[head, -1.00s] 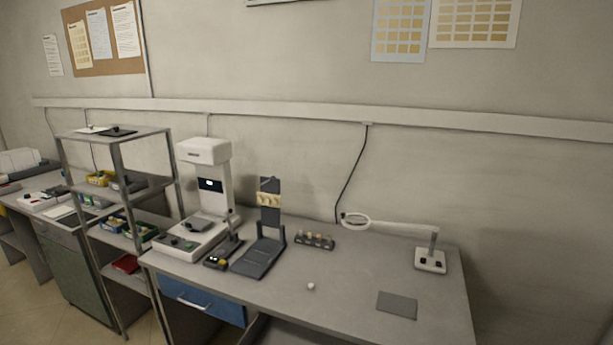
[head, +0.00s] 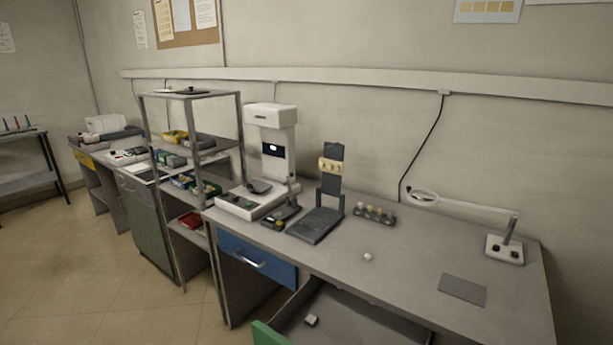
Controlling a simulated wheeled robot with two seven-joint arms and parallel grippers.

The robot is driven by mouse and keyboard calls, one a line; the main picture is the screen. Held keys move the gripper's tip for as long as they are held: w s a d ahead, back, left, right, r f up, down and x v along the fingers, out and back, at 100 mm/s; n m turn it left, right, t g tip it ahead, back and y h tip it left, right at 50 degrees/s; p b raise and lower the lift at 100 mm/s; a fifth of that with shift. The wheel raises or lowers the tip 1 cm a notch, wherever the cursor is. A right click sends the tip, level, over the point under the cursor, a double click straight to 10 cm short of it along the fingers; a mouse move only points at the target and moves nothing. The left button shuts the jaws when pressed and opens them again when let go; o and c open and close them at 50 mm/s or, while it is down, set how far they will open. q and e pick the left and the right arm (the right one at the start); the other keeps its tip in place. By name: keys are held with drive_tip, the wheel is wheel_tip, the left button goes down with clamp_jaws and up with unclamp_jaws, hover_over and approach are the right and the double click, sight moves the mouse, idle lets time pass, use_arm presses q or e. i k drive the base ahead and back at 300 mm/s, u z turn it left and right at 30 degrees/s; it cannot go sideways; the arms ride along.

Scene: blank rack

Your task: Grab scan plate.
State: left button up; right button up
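I cannot tell for sure which thing is the scan plate. A flat dark grey plate (head: 462,289) lies on the right part of the workbench (head: 410,262). A small dark plate (head: 259,187) sits on the base of the white scanner-like device (head: 270,150) at the bench's left end. Another thin dark flat piece (head: 190,91) lies on the top shelf of the metal rack (head: 240,120). Neither of my grippers is in view.
A dark stand (head: 318,222), a small block with several pegs (head: 374,214), a white knob-like piece (head: 368,257) and a ring lamp (head: 505,249) stand on the bench. A green edge (head: 268,335) shows at the bottom. Floor (head: 120,290) at left is clear.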

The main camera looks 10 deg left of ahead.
sight(261, 186)
drive_tip(key=u, duration=2.05)
drive_tip(key=i, duration=2.25)
drive_tip(key=z, duration=3.4)
